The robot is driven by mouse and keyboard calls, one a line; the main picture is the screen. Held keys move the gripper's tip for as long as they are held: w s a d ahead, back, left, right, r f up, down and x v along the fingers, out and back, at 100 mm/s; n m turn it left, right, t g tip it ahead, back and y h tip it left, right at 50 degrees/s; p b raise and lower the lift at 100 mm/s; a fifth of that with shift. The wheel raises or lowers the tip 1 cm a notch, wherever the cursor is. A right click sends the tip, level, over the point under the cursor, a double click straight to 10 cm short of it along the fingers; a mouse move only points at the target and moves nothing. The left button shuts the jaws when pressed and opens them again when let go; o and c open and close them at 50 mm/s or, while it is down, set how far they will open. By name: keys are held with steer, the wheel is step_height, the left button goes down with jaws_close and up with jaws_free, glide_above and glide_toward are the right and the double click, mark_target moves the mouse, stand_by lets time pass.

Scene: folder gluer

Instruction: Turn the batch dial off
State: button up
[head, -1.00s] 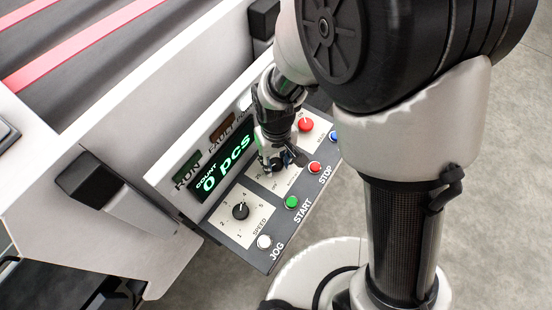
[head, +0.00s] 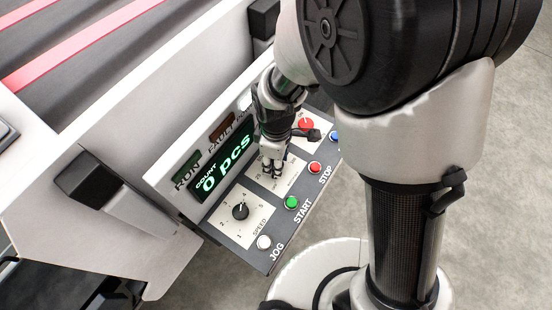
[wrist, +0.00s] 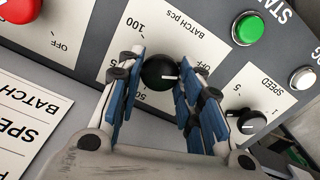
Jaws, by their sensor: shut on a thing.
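The batch dial (wrist: 158,72) is a round black knob with a white pointer line, on a pale plate printed BATCH pcs. In the wrist view its pointer line lies toward the right, on the side of the OFF label; 100 and 50 are printed to its left. My gripper (wrist: 162,84) is shut on the dial, with a blue-padded finger on each side.
The black speed dial (head: 240,211) sits left of my gripper. The green START button (head: 291,202), red STOP button (head: 314,168) and white JOG button (head: 264,242) line the near edge. A red knob (head: 305,124) lies just beyond my gripper. The display (head: 222,160) reads 0 pcs.

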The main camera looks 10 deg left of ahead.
steer(key=shift+n, duration=0.6)
steer(key=o, duration=1.1)
steer(key=shift+c, duration=0.2)
step_height(320, 180, up, 12)
